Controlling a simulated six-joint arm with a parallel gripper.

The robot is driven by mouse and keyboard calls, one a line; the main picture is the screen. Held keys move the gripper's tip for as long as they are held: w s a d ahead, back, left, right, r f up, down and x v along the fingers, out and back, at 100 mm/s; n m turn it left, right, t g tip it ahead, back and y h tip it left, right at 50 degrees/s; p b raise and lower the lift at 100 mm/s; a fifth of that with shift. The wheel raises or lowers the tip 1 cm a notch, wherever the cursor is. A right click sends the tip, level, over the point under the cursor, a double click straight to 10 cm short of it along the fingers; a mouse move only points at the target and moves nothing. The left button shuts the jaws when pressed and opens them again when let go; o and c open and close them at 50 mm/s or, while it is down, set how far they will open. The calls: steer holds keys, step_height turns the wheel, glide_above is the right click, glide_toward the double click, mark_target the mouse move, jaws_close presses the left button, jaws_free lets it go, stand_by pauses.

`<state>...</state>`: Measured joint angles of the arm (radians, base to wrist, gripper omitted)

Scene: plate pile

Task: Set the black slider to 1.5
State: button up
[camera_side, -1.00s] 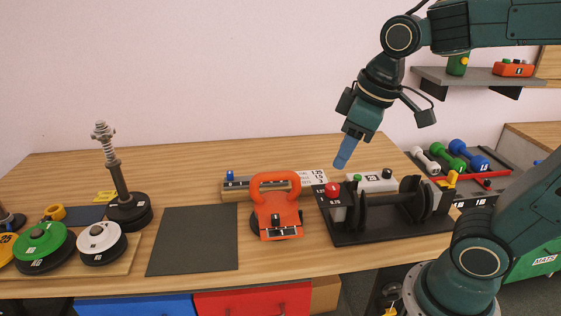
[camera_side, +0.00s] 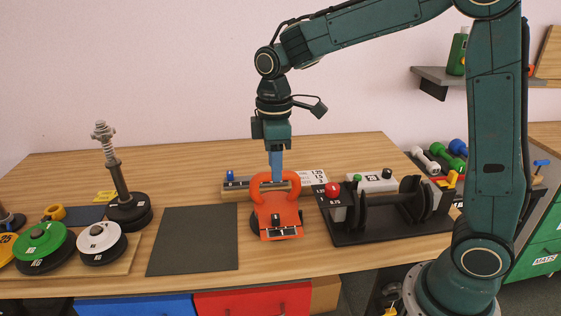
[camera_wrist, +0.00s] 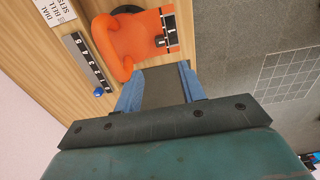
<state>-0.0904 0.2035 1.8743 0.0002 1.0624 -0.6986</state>
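The black slider (camera_side: 276,220) sits on the front of an orange kettlebell-like body (camera_side: 283,233) with a loop handle. In the wrist view the slider (camera_wrist: 162,43) is a small dark block beside a black scale strip with white marks. Its exact setting is too small to read. My gripper (camera_side: 277,179) points down at the orange handle, behind the slider in the side view. In the wrist view its two blue fingers (camera_wrist: 160,70) are spread with nothing held between them. The slider lies ahead of the fingertips, apart from them.
A wooden rail with a blue knob (camera_side: 230,175) and number scale stands behind the orange body. A dark mat (camera_side: 195,240) lies left. A black rack (camera_side: 350,236) with a red knob stands close on the right. Weight plates (camera_side: 99,237) are far left.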

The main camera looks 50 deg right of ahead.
mark_target(275, 216)
steer(key=shift+f, duration=0.1)
steer(key=shift+f, duration=6.8)
steer(key=shift+c, duration=0.4)
jaws_close()
